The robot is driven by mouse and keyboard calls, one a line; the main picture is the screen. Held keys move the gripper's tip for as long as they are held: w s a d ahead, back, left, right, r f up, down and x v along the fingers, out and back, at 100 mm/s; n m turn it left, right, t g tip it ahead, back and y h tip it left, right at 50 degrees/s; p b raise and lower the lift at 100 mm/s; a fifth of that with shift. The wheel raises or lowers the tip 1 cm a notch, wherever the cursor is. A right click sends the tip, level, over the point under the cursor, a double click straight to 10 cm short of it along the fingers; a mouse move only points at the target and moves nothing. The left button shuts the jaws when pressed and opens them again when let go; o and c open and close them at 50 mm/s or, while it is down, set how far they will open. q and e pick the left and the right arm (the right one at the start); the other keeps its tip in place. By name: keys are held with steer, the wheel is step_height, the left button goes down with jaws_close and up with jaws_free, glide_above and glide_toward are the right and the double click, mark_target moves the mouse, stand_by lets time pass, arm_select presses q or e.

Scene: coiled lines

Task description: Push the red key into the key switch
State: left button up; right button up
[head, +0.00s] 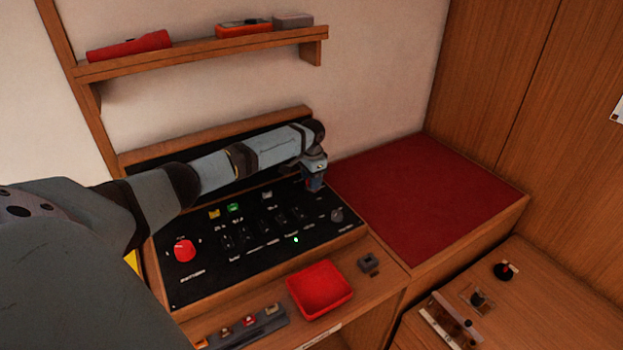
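My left arm reaches in from the left across the black switch panel (215,275). My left gripper (314,186) points down over the panel's right part; it is too small and dark to tell whether its fingers are open or hold anything. A dark round fitting (337,215), possibly the key switch, sits on the panel just below and right of the gripper. I cannot make out the red key for certain. A small red item (249,320) sits in a grey rack (268,328) with several others at the front. My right gripper is not in view.
A large red rotary knob (184,250) stands on the panel's left. A red tray (320,288) and a small grey block (369,264) lie on the front ledge. A red-topped surface (430,200) to the right is clear. A wooden shelf (200,57) hangs above.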

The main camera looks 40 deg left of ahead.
arm_select(q)
step_height(320, 180, up, 14)
steer(key=b, duration=0.1)
stand_by(0.5)
steer(key=shift+f, duration=0.2)
